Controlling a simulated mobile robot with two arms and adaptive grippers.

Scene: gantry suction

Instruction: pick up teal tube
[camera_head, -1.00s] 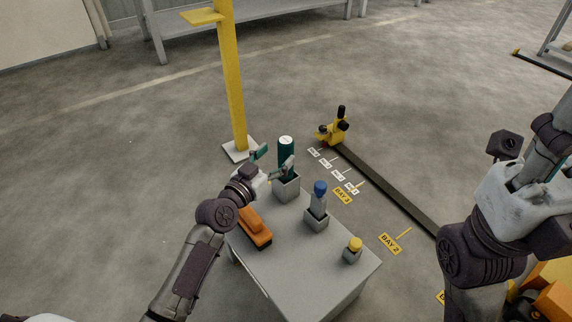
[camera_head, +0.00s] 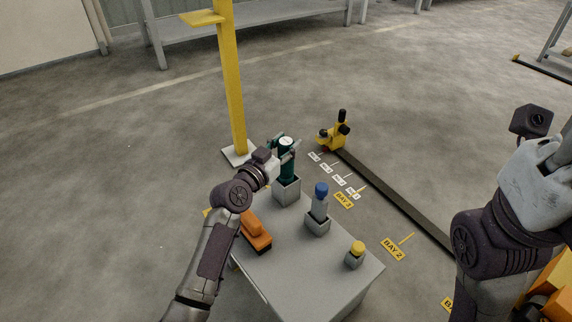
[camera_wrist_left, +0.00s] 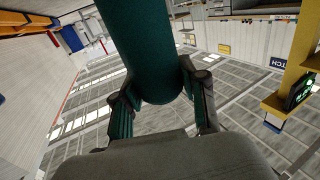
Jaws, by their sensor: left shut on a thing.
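The teal tube (camera_head: 287,166) stands upright at the back of the grey table, its lower end in a grey square holder (camera_head: 287,192). My left gripper (camera_head: 286,146) is shut on the tube near its top, with one finger on each side. In the left wrist view the teal tube (camera_wrist_left: 150,50) lies between the two fingers of my left gripper (camera_wrist_left: 160,95), its rounded end toward the palm. My right arm is at the right edge of the head view; its fingers are not in view.
On the grey table (camera_head: 285,245) are a blue-capped bottle (camera_head: 320,200) in a holder, a yellow-capped item (camera_head: 357,249) in a holder and an orange tool (camera_head: 255,232). A yellow post (camera_head: 232,90) stands behind. A dark rail (camera_head: 395,200) runs along the floor on the right.

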